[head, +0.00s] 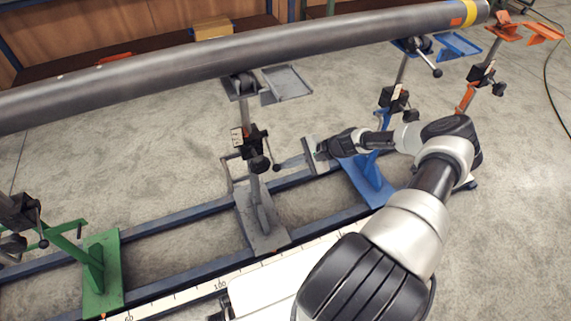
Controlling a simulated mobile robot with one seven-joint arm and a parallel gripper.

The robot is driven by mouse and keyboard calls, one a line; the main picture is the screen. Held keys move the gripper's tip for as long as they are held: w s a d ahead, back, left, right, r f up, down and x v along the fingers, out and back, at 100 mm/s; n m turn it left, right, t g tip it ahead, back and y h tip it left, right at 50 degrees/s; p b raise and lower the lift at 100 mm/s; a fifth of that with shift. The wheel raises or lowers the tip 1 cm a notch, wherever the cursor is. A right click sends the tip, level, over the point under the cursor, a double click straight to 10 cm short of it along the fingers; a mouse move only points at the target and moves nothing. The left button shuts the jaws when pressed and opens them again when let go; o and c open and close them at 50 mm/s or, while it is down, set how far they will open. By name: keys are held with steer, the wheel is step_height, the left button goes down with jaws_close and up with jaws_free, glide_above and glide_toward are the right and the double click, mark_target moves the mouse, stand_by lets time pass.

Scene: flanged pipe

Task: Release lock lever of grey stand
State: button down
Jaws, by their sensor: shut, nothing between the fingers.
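The grey stand (249,195) stands at the centre on the rail frame, its post rising to a roller head (243,84) under the long pipe (220,57). A black clamp (254,141) sits partway up the post. A dark lever knob (260,164) hangs at the clamp's lower right. My gripper (281,165) reaches in from the right, its fingers pointing left at the lever's height. The fingertips are shut and empty, just right of the knob. I cannot tell whether they touch it. The lever's arm is mostly hidden behind its knob.
A blue stand (369,182) stands right, partly behind my arm, and an orange stand (466,98) farther right. A green stand (102,268) is at left. The pipe spans overhead. Blue rails (190,216) and a white ruler strip (180,297) run along the floor.

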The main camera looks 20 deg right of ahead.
step_height(320, 180, up, 13)
steer(key=m+g+p, duration=0.2)
steer(key=g, duration=0.3)
steer(key=shift+w+a+m+g, duration=0.15)
steer(key=shift+m+g, duration=0.15)
steer(key=shift+m, duration=0.1)
stand_by(0.6)
steer(key=w+d+r, duration=0.1)
steer(key=d+r, duration=0.2)
steer(key=d, duration=0.6)
